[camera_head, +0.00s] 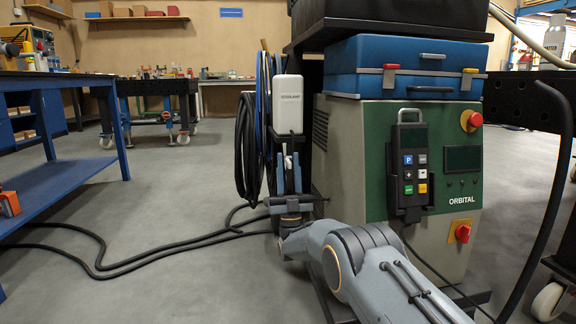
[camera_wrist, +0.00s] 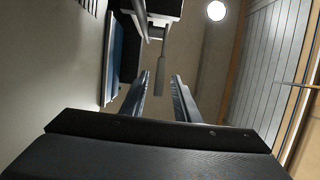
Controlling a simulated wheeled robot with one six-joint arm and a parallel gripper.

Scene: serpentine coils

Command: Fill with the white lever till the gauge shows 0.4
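In the wrist view my gripper (camera_wrist: 159,84) is open, with one finger on each side of the lever's line. I cannot tell whether the lever's end is between the fingertips; no contact shows. No gauge reading can be made out in either view.
The machine marked ORBITAL (camera_head: 335,150) stands just right of my gripper, with a blue case (camera_head: 400,68) on top. Dark coiled hoses (camera_head: 248,150) hang close on the left. Black cables (camera_head: 150,250) lie on the floor. A blue bench (camera_head: 60,175) stands farther left.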

